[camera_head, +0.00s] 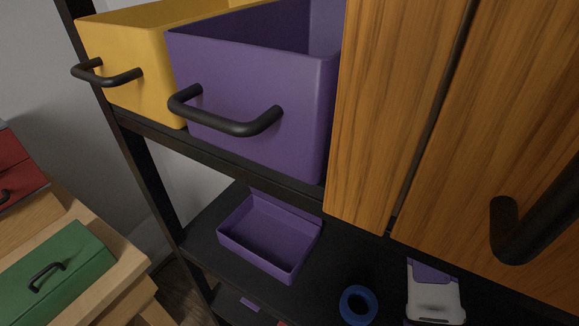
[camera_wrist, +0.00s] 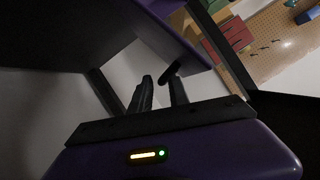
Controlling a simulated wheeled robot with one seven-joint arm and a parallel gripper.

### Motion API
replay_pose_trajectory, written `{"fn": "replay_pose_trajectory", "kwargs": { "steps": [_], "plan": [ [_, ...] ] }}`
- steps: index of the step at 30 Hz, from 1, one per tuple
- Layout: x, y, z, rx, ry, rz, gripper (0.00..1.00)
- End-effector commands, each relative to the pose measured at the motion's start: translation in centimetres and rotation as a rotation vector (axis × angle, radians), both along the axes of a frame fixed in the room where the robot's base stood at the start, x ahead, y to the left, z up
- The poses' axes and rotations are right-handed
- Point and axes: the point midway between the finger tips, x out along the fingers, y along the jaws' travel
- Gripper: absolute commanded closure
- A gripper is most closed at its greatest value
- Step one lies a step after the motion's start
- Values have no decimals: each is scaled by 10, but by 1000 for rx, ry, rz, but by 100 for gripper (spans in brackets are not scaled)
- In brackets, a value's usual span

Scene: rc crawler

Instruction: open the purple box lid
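In the head view a small purple box (camera_head: 258,259) sits on the lower black shelf. Its inside shows, and a purple panel that looks like its lid (camera_head: 287,212) stands raised along the back edge. In the wrist view my gripper (camera_wrist: 159,82) has its two black fingers apart, with nothing seen between them. A purple surface (camera_wrist: 168,38) with a dark bar like a handle (camera_wrist: 170,69) lies just beyond the right finger; I cannot tell whether they touch. My gripper does not show in the head view.
A large purple bin (camera_head: 255,95) and a yellow bin (camera_head: 120,50), both with black handles, stand on the upper shelf beside wooden doors (camera_head: 400,90). A blue ring (camera_head: 358,304) lies right of the small box. A green box (camera_head: 60,270) is at lower left.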

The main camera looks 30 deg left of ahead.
Motion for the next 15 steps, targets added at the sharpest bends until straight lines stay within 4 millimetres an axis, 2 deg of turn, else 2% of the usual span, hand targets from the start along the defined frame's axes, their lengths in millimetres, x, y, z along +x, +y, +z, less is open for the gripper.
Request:
{"fn": "replay_pose_trajectory", "kwargs": {
  "steps": [15],
  "plan": [
    [1,-31,15,0,0,-2,82]
  ]
}}
